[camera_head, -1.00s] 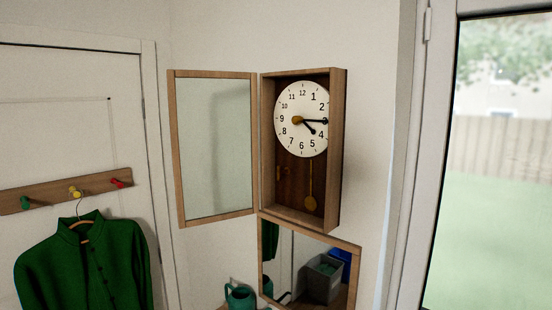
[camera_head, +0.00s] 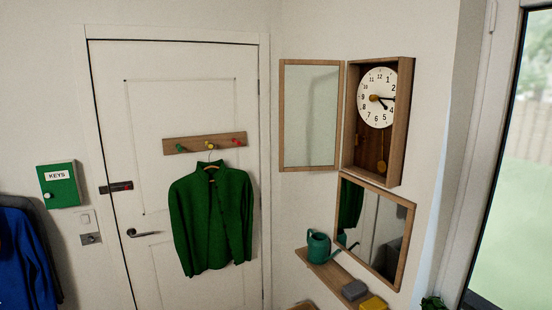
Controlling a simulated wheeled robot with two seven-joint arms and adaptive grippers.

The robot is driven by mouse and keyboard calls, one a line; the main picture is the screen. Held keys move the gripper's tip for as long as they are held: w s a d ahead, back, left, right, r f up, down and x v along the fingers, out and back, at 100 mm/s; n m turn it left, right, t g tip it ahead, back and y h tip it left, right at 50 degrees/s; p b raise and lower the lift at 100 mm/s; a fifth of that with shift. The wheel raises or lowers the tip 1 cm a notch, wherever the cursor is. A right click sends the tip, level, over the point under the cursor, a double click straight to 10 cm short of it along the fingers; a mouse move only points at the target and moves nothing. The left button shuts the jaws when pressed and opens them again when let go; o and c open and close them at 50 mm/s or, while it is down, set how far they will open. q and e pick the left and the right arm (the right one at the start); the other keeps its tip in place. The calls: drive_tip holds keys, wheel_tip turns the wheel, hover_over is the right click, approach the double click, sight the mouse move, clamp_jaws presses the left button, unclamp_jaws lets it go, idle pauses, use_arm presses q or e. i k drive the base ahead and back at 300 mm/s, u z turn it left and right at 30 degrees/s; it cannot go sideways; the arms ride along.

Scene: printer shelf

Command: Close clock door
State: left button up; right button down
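A wooden wall clock (camera_head: 400,130) hangs on the wall right of the room's corner. Its white dial (camera_head: 377,97) and the yellow pendulum below it are uncovered. The clock door (camera_head: 311,115), a wooden frame with a clear pane, stands wide open, swung out to the left from the clock's left edge. Neither of my grippers is in view.
A mirror (camera_head: 375,225) hangs under the clock. Below it a shelf (camera_head: 325,272) bears a green watering can (camera_head: 318,247) and grey and yellow blocks. A green jacket (camera_head: 210,218) hangs on the white room door (camera_head: 110,130). A window stands at the right.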

sight(282, 62)
drive_tip(key=u, duration=1.2)
drive_tip(key=i, duration=1.55)
drive_tip(key=z, duration=0.5)
